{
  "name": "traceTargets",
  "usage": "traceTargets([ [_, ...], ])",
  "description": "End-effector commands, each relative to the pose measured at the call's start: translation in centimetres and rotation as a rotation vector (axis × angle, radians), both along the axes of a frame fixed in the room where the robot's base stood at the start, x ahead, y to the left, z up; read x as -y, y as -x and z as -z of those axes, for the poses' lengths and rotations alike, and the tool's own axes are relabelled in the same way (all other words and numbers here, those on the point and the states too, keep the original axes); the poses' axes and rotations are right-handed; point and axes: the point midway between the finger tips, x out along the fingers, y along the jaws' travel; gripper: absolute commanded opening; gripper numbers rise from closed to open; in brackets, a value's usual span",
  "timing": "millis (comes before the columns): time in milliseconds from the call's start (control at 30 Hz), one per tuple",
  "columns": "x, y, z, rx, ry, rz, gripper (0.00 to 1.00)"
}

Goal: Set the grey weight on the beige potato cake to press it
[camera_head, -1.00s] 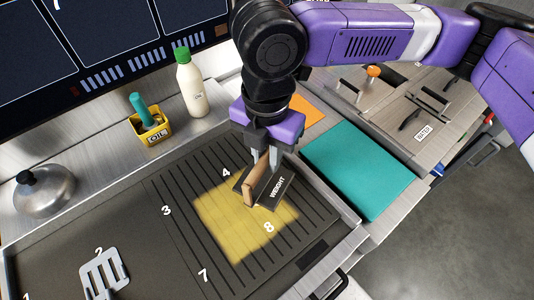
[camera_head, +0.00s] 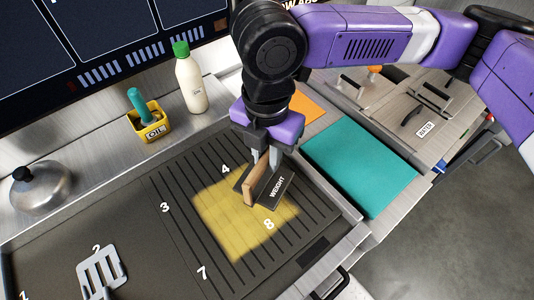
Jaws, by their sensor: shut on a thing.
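The grey weight (camera_head: 276,190) is a dark plate marked WEIGHT with a wooden handle (camera_head: 254,184). It is over the yellow-lit part of the ribbed griddle, between the numbers 4 and 8. My gripper (camera_head: 262,160) is shut on the weight, its fingers coming down from above at the handle. I cannot tell whether the weight touches the surface below. I do not see the beige potato cake; it may be hidden under the weight.
The ribbed griddle (camera_head: 180,182) has a yellow patch (camera_head: 236,228) around the weight. A spatula (camera_head: 102,270) lies at the lower left, a steel dome (camera_head: 40,190) further left. A teal board (camera_head: 358,168) lies right.

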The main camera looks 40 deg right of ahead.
Motion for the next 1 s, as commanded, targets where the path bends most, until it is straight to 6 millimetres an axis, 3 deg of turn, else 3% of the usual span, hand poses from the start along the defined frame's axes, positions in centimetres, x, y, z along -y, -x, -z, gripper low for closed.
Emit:
traceTargets([
  [833, 0.0, 0.0, 1.0, 0.002, -0.001, 0.000, 0.00],
  [867, 0.0, 0.0, 1.0, 0.002, -0.001, 0.000, 0.24],
  [967, 0.0, 0.0, 1.1, 0.001, 0.000, 0.000, 0.43],
  [1000, 0.0, 0.0, 1.1, 0.001, 0.000, 0.000, 0.45],
])
